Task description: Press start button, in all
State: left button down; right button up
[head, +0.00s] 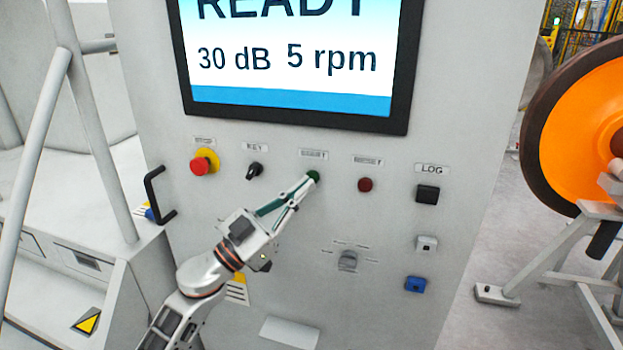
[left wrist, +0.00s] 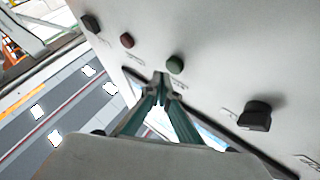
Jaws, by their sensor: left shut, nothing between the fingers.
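The green start button (head: 314,176) sits in the row of controls under the screen on the grey panel (head: 450,90). My left gripper (head: 307,182) is shut and empty, its fingertips at the green button in the head view. In the left wrist view, the green button (left wrist: 175,65) shows just beyond and to the right of the fingertips (left wrist: 162,80). I cannot tell whether they touch. The screen (head: 290,65) reads READY, 30 dB, 5 rpm. My right gripper is not in view.
A red emergency stop (head: 200,166) and a black key switch (head: 255,170) lie left of the green button. A red button (head: 365,185) and black LOG button (head: 428,193) lie right. A handle (head: 156,195) juts out at left.

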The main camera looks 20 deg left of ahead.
pick_arm(q)
jog(key=shift+w, duration=0.1)
dwell(0.6)
jog(key=shift+w, duration=0.35)
jog(key=shift+w+p, duration=0.4)
dwell(0.6)
jog(key=shift+s, duration=0.15)
dwell(0.3)
jog(key=shift+s+p, duration=0.5)
jog(key=shift+s, duration=0.2)
jog(key=shift+s, duration=0.1)
jog(key=s+p, duration=0.2)
jog(key=s, duration=0.2)
jog(key=shift+s+a, duration=0.1)
jog(key=shift+s, duration=0.3)
